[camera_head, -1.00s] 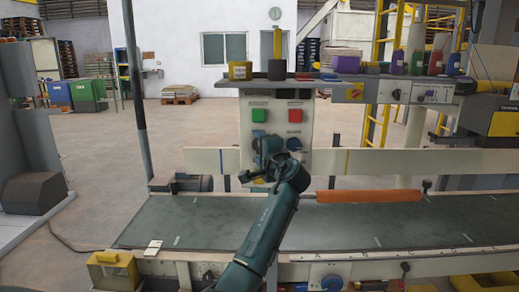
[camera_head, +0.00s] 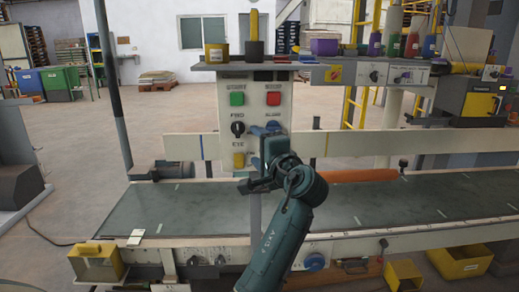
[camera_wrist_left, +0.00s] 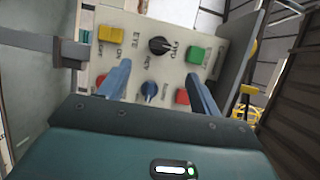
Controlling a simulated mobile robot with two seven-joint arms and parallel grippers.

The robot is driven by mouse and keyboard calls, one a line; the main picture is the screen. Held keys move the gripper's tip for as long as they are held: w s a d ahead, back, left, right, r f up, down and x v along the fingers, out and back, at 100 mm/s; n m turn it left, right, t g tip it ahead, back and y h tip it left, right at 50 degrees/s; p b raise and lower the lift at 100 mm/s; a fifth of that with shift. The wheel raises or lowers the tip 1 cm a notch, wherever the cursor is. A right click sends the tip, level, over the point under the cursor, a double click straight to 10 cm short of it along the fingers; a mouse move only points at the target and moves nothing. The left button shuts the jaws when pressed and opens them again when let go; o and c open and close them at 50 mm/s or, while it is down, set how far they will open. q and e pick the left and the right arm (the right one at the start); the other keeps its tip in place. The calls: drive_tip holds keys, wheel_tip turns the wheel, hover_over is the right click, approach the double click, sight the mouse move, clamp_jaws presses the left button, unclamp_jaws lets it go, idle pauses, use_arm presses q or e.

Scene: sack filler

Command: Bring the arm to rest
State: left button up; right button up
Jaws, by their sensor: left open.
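My left gripper (camera_head: 262,140) is in front of the control panel (camera_head: 254,80) in the head view, its arm rising from the bottom edge. In the left wrist view the two blue fingers stand apart with nothing between them (camera_wrist_left: 158,72). The panel faces them, with a black knob (camera_wrist_left: 160,45), a green button (camera_wrist_left: 196,55), a yellow button (camera_wrist_left: 110,34) and a blue knob (camera_wrist_left: 148,90). I cannot tell the gap between fingertips and panel. The gripper hides the panel's lower right part in the head view. My right gripper is not in view.
A conveyor belt (camera_head: 400,200) runs across below the panel, with an orange roller (camera_head: 360,175) behind my arm. A yellow bin (camera_head: 97,262) hangs at the front left. Open floor lies at the left.

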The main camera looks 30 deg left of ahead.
use_arm(q)
drive_tip(key=shift+s+d, duration=0.25)
drive_tip(key=shift+d, duration=0.1)
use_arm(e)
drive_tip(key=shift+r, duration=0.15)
